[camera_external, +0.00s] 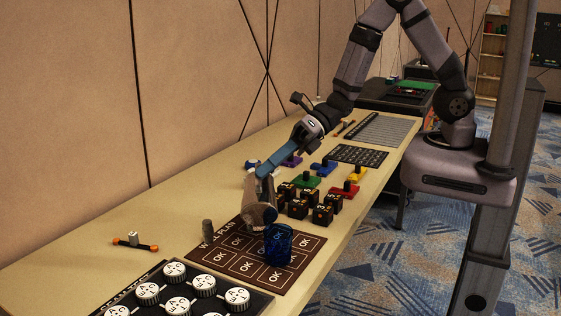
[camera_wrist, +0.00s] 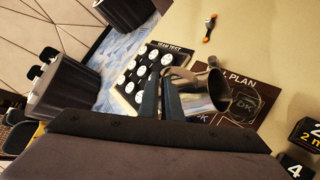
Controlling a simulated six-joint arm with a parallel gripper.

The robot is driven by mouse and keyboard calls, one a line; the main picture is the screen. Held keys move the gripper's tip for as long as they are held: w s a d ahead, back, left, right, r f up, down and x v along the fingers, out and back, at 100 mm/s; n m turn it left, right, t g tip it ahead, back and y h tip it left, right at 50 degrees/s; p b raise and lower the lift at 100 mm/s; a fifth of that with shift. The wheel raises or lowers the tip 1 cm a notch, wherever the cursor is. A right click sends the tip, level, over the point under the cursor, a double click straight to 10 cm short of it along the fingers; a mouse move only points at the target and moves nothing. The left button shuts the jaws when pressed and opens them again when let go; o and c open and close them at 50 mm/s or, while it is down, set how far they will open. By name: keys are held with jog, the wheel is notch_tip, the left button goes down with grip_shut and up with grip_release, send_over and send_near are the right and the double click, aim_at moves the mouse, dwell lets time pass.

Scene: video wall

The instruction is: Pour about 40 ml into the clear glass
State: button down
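A metal jug (camera_external: 260,213) is at my gripper (camera_external: 264,174), over or beside the back of the dark "PLAN" mat (camera_external: 212,256). In the wrist view, the jug (camera_wrist: 207,94) looks tilted, and its handle runs to the fingers of my gripper (camera_wrist: 162,98), which appear closed on it. No liquid stream is visible.
A small grey cylinder (camera_external: 207,230) stands left of the jug. Several black numbered cubes (camera_external: 322,214) stand close on the right. A board of white round pieces (camera_external: 176,290) lies in front. An orange-ended bar (camera_external: 136,244) lies at left, with bare table around it.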

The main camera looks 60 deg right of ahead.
aim_at(268, 201)
jog(key=shift+s+a+n+h+b, duration=0.5)
jog(key=shift+a+b, duration=0.15)
jog(key=shift+b, duration=0.1)
jog(key=b, duration=0.1)
jog(key=f+b, duration=0.1)
jog(key=f+h+b, duration=0.1)
jog(key=b, duration=0.1)
jog(key=shift+s+a+f+n+t, duration=0.15)
jog(key=shift+s+a+n+t, duration=0.15)
jog(key=shift+a+n, duration=0.1)
jog(key=b, duration=0.2)
jog(key=a+n+h+b, duration=0.1)
jog(key=b, duration=0.2)
jog(key=t+h+b, duration=0.1)
jog(key=b, duration=0.1)
jog(key=shift+s+a+f, duration=0.35)
jog(key=shift+a, duration=0.05)
jog(key=a+n+t+h+b, duration=0.1)
jog(key=b, duration=0.1)
jog(key=s+a+f+n+t+h+b, duration=0.1)
jog(key=a+h+b, duration=0.1)
jog(key=a+f+n+t+h+b, duration=0.1)
jog(key=h+b, duration=0.1)
jog(key=shift+s+a+n, duration=0.2)
jog(key=shift+a+n, duration=0.1)
jog(key=shift+a, duration=0.1)
jog(key=shift+t, duration=0.3)
